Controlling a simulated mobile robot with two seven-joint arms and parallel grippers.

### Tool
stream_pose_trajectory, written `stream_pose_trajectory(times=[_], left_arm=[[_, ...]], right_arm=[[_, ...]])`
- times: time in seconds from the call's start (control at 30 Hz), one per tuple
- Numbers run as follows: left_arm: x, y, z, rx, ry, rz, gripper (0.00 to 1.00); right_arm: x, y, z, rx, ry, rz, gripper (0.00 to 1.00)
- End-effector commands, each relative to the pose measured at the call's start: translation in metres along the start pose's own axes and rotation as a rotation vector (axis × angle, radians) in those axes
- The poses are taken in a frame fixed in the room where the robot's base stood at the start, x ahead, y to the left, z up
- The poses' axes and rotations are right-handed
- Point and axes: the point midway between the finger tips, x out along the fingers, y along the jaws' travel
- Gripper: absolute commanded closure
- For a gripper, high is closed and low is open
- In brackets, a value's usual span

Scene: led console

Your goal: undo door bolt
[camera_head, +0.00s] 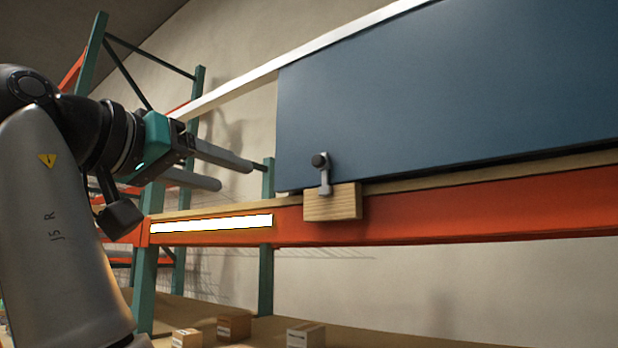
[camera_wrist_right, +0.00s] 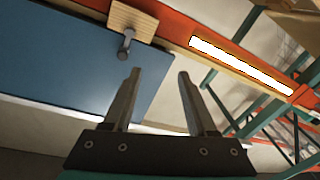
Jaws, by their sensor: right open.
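The door is a dark blue panel (camera_head: 450,90) above an orange shelf beam; it also shows in the right wrist view (camera_wrist_right: 60,65). The bolt (camera_head: 325,180) is a small grey metal piece with a dark round knob. It stands upright at the door's lower left corner, across a light wooden block (camera_head: 345,203). The bolt also shows in the right wrist view (camera_wrist_right: 126,42), ahead of the left finger. My right gripper (camera_head: 234,175) is open and empty, left of the bolt and apart from it. My left gripper is not in view.
Green rack posts (camera_head: 266,240) stand at the left. Several small boxes (camera_head: 306,334) sit on a lower shelf. The space between my right gripper and the bolt looks clear.

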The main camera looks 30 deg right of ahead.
Motion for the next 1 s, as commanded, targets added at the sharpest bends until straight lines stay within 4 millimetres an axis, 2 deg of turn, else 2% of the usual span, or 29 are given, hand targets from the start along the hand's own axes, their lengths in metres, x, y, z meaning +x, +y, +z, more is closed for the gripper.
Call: stream_pose_trajectory(times=[0.03,0.13,0.23,0.37,0.47,0.8,1.0], left_arm=[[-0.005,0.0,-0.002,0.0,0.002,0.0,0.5],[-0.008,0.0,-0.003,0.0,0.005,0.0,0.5],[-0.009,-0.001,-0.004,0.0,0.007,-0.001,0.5],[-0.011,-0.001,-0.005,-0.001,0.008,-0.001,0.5],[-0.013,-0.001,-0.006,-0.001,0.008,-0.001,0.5],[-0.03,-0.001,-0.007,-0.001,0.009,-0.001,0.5],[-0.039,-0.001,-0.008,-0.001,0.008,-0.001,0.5]], right_arm=[[-0.012,0.025,-0.013,0.057,-0.003,0.019,0.42],[-0.028,0.053,-0.022,0.129,-0.015,0.044,0.42],[-0.034,0.068,-0.024,0.166,-0.023,0.057,0.42],[-0.028,0.072,-0.025,0.176,-0.027,0.059,0.42],[-0.014,0.072,-0.024,0.174,-0.028,0.057,0.42],[0.06,0.077,-0.023,0.172,-0.028,0.063,0.42],[0.095,0.079,-0.022,0.172,-0.026,0.062,0.42]])
